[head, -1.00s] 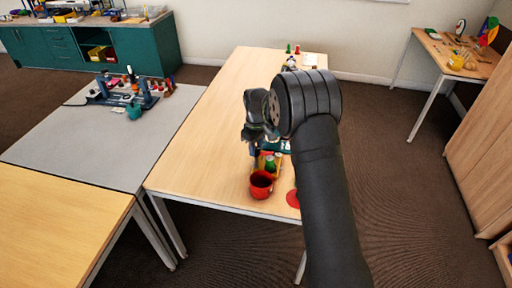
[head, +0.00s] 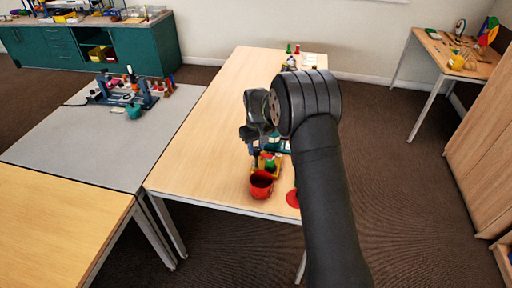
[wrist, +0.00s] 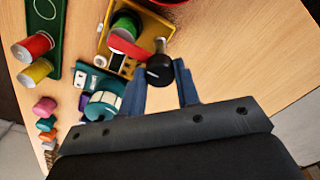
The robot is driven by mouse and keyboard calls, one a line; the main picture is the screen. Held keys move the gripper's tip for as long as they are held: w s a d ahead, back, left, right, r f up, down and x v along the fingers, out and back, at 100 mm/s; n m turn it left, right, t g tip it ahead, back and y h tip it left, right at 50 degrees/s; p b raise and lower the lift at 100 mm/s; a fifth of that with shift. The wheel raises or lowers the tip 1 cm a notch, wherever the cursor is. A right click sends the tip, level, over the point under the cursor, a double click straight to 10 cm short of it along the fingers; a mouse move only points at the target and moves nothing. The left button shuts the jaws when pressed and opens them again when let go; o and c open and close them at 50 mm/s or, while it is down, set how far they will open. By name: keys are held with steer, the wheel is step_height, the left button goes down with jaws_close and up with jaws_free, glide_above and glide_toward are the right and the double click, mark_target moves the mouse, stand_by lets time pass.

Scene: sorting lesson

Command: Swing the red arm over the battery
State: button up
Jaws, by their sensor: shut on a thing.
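A yellow device (wrist: 112,60) lies on the wooden table near a red cup. A green cylinder (wrist: 124,24), likely the battery, stands on it. The red arm (wrist: 130,46) reaches from beside the green cylinder toward a brass post, overlapping the cylinder's lower side in the wrist view. I cannot tell whether they touch. A black knob (wrist: 159,71) sits at the arm's right end, between the blue fingers of my gripper (wrist: 162,76), which is shut on it. In the head view my gripper (head: 255,155) is low over the device (head: 258,171), partly hiding it.
The red cup (head: 261,186) stands just in front of the device. A teal part (wrist: 104,102) lies close to my gripper. A green tray (wrist: 45,25), red and yellow cylinders and several small coloured pieces lie to the left. The table's left part (head: 190,165) is clear.

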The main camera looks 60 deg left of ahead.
mark_target(256, 149)
steer(key=o, duration=1)
steer(key=shift+c, duration=0.2)
step_height(256, 149, up, 18)
steer(key=shift+f, duration=0.25)
step_height(256, 149, down, 18)
steer(key=shift+r, duration=0.25)
